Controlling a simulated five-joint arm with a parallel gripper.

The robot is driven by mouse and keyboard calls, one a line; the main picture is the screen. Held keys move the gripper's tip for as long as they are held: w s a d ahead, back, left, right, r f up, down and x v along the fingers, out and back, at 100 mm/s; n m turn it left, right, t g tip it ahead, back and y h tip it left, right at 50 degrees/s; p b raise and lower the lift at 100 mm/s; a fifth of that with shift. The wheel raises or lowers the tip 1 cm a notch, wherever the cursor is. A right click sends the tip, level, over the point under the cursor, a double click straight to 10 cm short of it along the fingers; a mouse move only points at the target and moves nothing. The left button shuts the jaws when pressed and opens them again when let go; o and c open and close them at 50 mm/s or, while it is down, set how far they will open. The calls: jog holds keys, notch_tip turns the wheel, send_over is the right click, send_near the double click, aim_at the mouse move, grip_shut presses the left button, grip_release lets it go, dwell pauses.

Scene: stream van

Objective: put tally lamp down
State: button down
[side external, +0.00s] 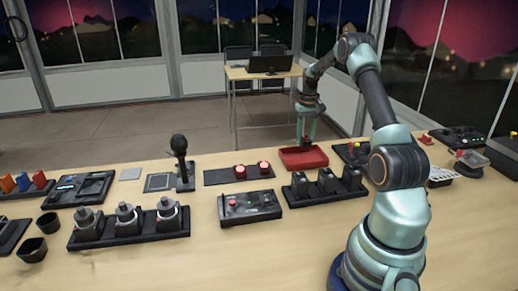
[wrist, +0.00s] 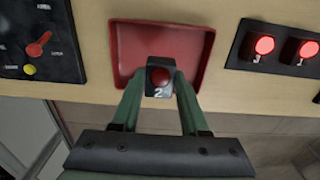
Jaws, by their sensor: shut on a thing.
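My gripper (wrist: 158,92) is shut on a tally lamp (wrist: 159,74), a small black block with a dull red dome and the number 2. In the side external view my gripper (side external: 306,138) points down at the back part of the red tray (side external: 304,160). In the wrist view the lamp is in front of the tray (wrist: 190,34), near its lower edge. The tray looks otherwise empty. I cannot tell whether the lamp touches the tray floor. Two lit red tally lamps, marked 3 and 1, sit in a black rack (side external: 213,179) left of the tray.
A black panel with a red knob (wrist: 39,44) lies on the tray's other side. A black control box (side external: 249,206) and a rack of dark blocks (side external: 326,186) stand in front of the tray. A microphone (side external: 181,158) stands farther left. The table edge is close behind the tray.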

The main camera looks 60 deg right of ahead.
aim_at(303, 160)
jog(key=shift+f, duration=2.95)
jog(key=shift+f, duration=0.1)
jog(key=shift+c, duration=2.1)
grip_release()
